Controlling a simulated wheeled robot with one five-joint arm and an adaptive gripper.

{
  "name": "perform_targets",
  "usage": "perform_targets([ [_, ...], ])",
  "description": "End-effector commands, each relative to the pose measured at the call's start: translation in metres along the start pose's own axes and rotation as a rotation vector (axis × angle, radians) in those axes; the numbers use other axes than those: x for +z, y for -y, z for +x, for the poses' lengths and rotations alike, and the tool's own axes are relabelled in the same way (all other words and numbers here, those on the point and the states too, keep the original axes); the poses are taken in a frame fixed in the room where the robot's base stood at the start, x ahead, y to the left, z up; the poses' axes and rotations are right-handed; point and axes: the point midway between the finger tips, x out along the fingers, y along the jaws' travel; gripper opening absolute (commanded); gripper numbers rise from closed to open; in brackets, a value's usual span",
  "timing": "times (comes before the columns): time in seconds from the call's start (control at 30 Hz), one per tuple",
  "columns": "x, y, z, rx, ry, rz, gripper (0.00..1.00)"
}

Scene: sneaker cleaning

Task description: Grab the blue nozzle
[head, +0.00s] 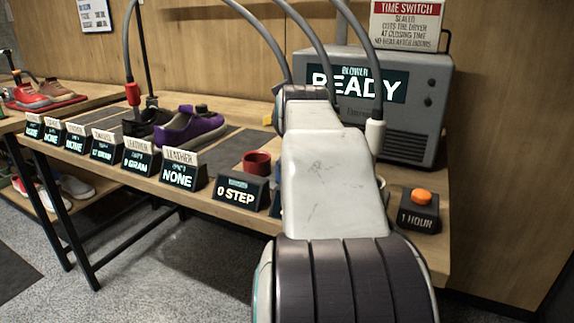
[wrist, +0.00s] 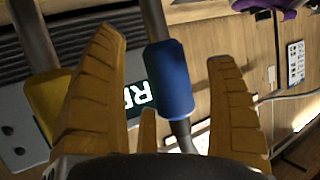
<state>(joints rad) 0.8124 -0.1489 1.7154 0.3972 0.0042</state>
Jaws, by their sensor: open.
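The blue nozzle (wrist: 170,82) shows in the wrist view. It hangs from a grey hose and sits between the two yellow fingers of my gripper (wrist: 164,47). The fingers are open, with a visible gap on each side of the nozzle; I cannot tell how deep it lies between them. In the head view my arm hides the blue nozzle and most of my gripper.
A yellow nozzle (wrist: 45,105) is left of the fingers in the wrist view. The head view shows a white nozzle (head: 375,136), a grey blower (head: 415,110), a red cup (head: 257,163), a purple shoe (head: 190,128) and a row of display blocks along the bench edge.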

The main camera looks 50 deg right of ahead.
Motion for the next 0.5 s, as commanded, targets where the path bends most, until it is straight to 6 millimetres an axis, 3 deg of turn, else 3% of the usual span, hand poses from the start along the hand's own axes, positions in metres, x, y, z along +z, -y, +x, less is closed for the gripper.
perform_targets([
  [0.23,-0.0007,0.0,0.0,0.0,0.0,0.0,0.81],
  [0.5,-0.0005,0.0,-0.0001,0.0,0.0,0.0,0.57],
])
